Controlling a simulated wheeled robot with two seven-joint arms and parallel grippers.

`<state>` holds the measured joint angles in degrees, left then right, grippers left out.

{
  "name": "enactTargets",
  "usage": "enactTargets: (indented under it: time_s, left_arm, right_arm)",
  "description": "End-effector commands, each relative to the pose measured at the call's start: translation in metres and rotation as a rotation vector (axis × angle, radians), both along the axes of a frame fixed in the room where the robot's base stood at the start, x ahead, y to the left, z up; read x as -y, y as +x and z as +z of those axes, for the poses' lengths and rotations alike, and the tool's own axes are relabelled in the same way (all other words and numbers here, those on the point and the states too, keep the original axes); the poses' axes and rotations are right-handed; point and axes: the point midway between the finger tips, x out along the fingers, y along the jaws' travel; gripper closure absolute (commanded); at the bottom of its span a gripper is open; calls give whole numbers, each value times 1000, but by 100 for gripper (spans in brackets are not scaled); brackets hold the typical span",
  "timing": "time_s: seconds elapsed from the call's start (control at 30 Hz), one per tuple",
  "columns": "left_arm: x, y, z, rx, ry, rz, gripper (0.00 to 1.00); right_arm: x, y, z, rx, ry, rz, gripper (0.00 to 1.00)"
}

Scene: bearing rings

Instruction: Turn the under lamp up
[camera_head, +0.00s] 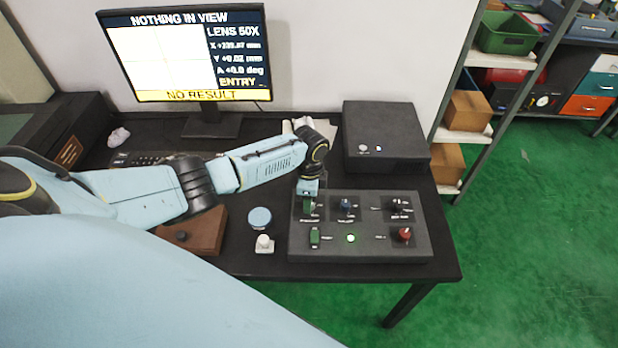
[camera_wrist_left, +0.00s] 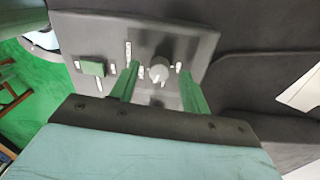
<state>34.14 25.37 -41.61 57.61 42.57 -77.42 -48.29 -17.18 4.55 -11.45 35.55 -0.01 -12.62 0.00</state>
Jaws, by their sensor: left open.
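A dark control box (camera_head: 375,250) lies at the front right of the desk, with several knobs and a green switch (camera_head: 314,236). My left gripper (camera_head: 309,207) is over the box's far left corner. In the left wrist view its open green fingers (camera_wrist_left: 158,88) stand either side of a grey knob (camera_wrist_left: 158,72), with gaps visible. This knob is hidden in the head view. My right gripper is out of view.
A monitor (camera_head: 190,60) reads "NOTHING IN VIEW" and "NO RESULT". A black unit (camera_head: 385,140) stands behind the control box. A blue round lid (camera_head: 260,218), a small white piece (camera_head: 264,244) and a brown block (camera_head: 205,232) lie left of it.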

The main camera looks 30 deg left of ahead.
Motion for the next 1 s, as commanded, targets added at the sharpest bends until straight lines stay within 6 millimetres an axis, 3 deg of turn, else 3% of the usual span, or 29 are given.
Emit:
enactTargets:
  time_s: [0.3, 0.5, 0.7, 1.0]
  left_arm:
    - [-2, 3, 73, 4, 2, -1, 53]
    - [-2, 4, 106, 2, 1, 0, 53]
    - [-2, 4, 120, -1, 0, 0, 53]
    - [-2, 4, 121, -1, 0, 0, 53]
  right_arm:
    - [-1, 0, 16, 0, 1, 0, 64]
    - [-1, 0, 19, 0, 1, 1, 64]
    - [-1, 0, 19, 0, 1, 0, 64]
    - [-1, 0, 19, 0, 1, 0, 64]
